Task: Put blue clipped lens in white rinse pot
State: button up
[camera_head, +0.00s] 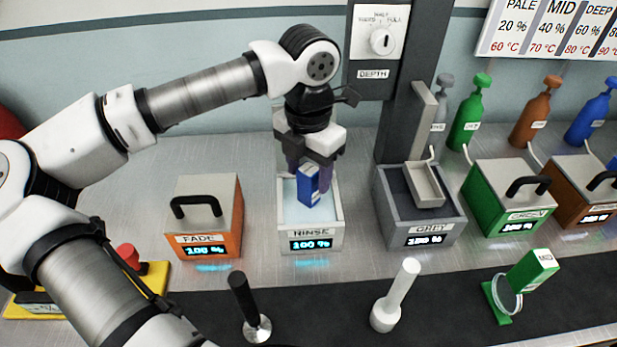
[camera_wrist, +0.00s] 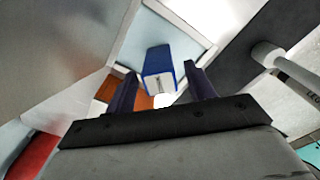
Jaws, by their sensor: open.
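The lens itself is hidden below the clip or by the pot wall. My gripper (camera_head: 312,172) points down over the pot with its dark fingers apart on either side of the clip. In the wrist view the blue clip (camera_wrist: 160,68) shows its pale top between and just beyond the spread fingertips (camera_wrist: 161,88), with gaps on both sides. The pot's pale inside (camera_wrist: 140,40) shows behind it.
An orange fade pot (camera_head: 208,215) with a black handle stands left of the rinse pot. A grey pot (camera_head: 420,215) stands right, near a dark column (camera_head: 398,120). A green clipped lens (camera_head: 520,285), a white post (camera_head: 396,295) and a black-handled tool (camera_head: 247,305) stand in front.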

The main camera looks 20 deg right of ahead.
notch_tip(320, 180, up, 10)
jog(key=shift+f+b, duration=0.1)
jog(key=shift+b, duration=0.7)
